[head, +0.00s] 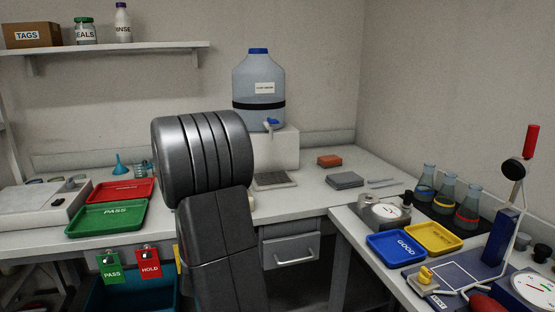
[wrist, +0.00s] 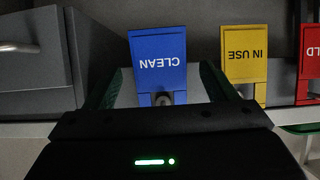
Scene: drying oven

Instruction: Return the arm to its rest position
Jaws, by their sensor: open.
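My arm (head: 216,225) rises in the middle of the head view, and its links hide my gripper there. In the wrist view my gripper (wrist: 162,88) is open, with its two dark green fingers apart. A blue CLEAN tag (wrist: 158,48) shows upside down between and beyond the fingers, hanging at a small grey peg. I cannot tell whether the fingers touch it.
A yellow IN USE tag (wrist: 245,55) and a red HOLD tag (head: 149,264) hang alongside, with a green PASS tag (head: 109,267). A drawer (head: 290,250) lies right of my arm. Trays, flasks (head: 445,195) and a lever press (head: 505,225) crowd the counters.

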